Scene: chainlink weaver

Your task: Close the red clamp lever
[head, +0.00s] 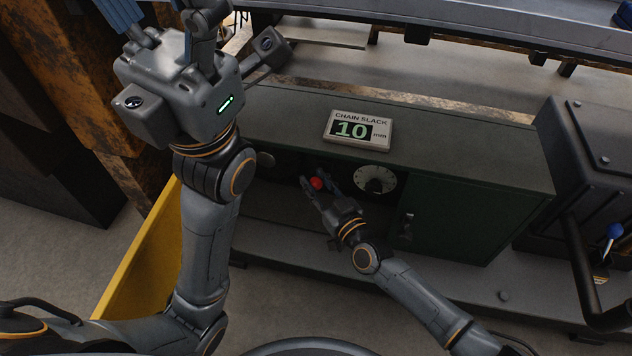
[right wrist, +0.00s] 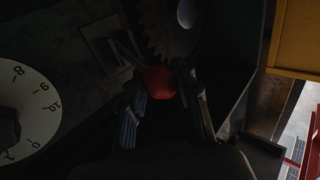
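The red clamp lever's knob (head: 316,184) shows at the front of the green cabinet, left of a round dial. It also shows in the right wrist view (right wrist: 160,82), below a dark toothed wheel. My right gripper (head: 318,181) has its fingers on either side of the red knob. They look open around it; the dark picture does not show clear contact.
The green cabinet (head: 470,215) carries a chain slack display (head: 358,130) reading 10 mm. The white dial (head: 375,180) is close to the right of my right gripper. A yellow panel (head: 145,255) stands at left, and a blue-knobbed lever (head: 614,232) at far right.

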